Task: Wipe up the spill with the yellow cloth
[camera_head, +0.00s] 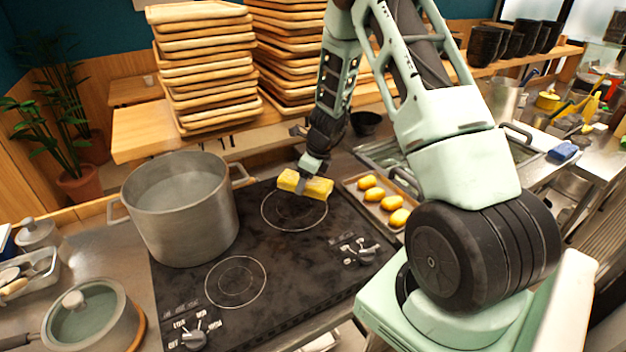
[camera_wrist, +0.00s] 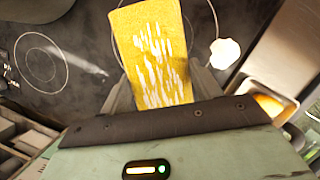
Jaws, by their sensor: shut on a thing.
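The yellow cloth (camera_head: 316,188) looks like a thick folded block and is over the rear burner ring of the black cooktop. My gripper (camera_head: 302,182) is shut on it from above. In the wrist view the cloth (camera_wrist: 156,55) extends out between my two fingers (camera_wrist: 160,88), with white streaks on its face. I cannot tell whether it touches the cooktop. A white patch (camera_wrist: 224,52) lies just right of the cloth in the wrist view. A faint pale smear (camera_wrist: 82,64) shows to the left, perhaps spill or glare. No clear spill shows in the head view.
A large grey pot (camera_head: 182,215) stands on the cooktop (camera_head: 300,255) left of the cloth. A tray (camera_head: 352,188) with several yellow items is close on the right. Stacked wooden boards (camera_head: 205,70) rise behind. The cooktop's front middle is clear.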

